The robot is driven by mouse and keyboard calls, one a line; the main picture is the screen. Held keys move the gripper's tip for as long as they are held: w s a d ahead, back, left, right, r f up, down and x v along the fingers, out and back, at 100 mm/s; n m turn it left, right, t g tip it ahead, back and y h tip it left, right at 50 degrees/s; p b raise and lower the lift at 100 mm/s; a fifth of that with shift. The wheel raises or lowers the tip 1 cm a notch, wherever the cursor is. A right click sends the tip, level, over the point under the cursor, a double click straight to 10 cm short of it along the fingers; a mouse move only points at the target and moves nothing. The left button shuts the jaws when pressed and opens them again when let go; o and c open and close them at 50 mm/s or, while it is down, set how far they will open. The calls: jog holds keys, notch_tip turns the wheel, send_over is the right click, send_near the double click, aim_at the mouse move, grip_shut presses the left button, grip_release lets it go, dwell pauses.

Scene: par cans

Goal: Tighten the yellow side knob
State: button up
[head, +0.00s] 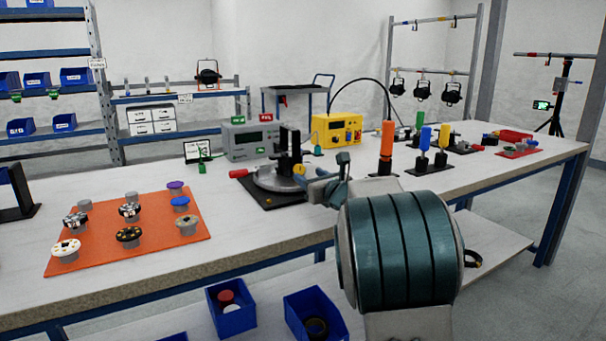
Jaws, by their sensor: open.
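A clamping fixture with a grey round plate (268,178) and a black upright bracket stands on a black base plate near the table's middle. A small yellow knob (299,169) shows on the fixture's right side. A red-handled lever (238,173) sticks out to the left. My gripper (312,173) is at the fixture's right side, close by the yellow knob, and is open. Whether its fingers are around the knob or touching it is too small to tell. My teal arm hides part of the table right of the fixture.
An orange mat (130,262) with several round parts lies at left. A grey meter box (246,141) and a yellow box (337,131) stand behind the fixture. An orange-handled tool (387,142) stands upright to the right. Blue bins (231,309) sit below the table's front edge.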

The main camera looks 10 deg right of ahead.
aim_at(300, 169)
jog(key=shift+x, duration=2.45)
jog(key=c, duration=1)
